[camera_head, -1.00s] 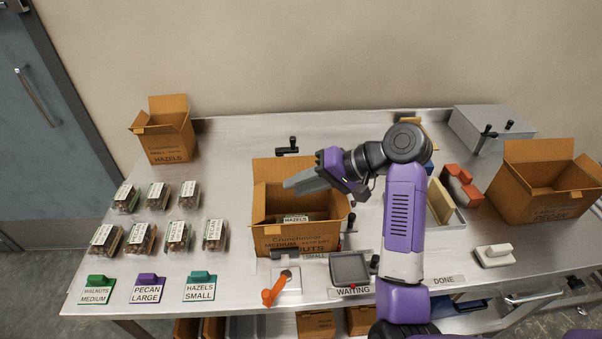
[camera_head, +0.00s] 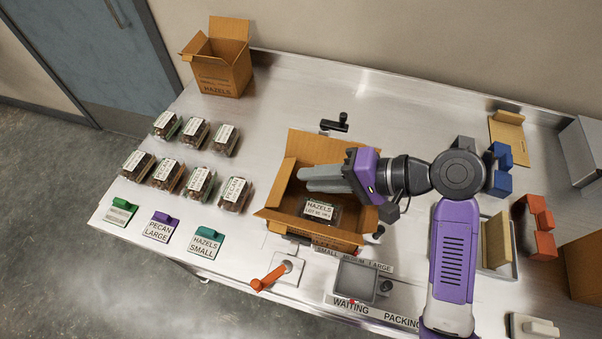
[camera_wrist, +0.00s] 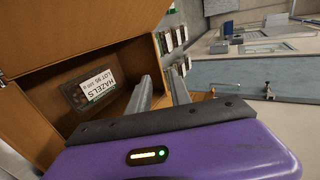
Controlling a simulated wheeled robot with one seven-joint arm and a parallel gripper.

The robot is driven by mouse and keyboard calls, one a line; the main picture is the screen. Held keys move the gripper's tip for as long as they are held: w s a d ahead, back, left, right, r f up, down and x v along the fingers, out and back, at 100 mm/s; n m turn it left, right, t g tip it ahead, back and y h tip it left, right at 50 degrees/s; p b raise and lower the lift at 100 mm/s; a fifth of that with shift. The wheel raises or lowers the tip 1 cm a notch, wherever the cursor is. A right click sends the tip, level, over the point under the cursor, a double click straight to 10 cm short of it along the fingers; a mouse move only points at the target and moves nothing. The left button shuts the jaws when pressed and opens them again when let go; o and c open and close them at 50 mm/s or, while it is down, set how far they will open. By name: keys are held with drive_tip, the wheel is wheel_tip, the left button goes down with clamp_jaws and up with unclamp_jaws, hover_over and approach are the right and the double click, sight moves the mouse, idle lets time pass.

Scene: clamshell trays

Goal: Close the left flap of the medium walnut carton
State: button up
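The medium walnut carton (camera_head: 292,218) stands open at the middle of the bench. A hazels tray (camera_head: 320,210) lies inside it, and its label also shows in the wrist view (camera_wrist: 97,88). The back flap stands up. The left flap (camera_head: 281,182) seems to stand raised along the left side; its exact angle is hard to tell. My gripper (camera_head: 303,179) is above the carton's opening, pointing left, with fingertips near the left side. In the wrist view its fingers are apart with a carton edge behind the gap. I cannot tell whether they touch the carton.
Several nut trays (camera_head: 198,182) stand left of the carton, behind the label stands (camera_head: 162,226). The small hazels carton (camera_head: 222,75) is at the back left. An orange-handled lever (camera_head: 271,277) and a grey dish (camera_head: 357,279) are in front. The bench behind is mostly clear.

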sight(281, 181)
drive_tip(key=shift+x, duration=2.6)
drive_tip(key=shift+s, duration=0.1)
clamp_jaws()
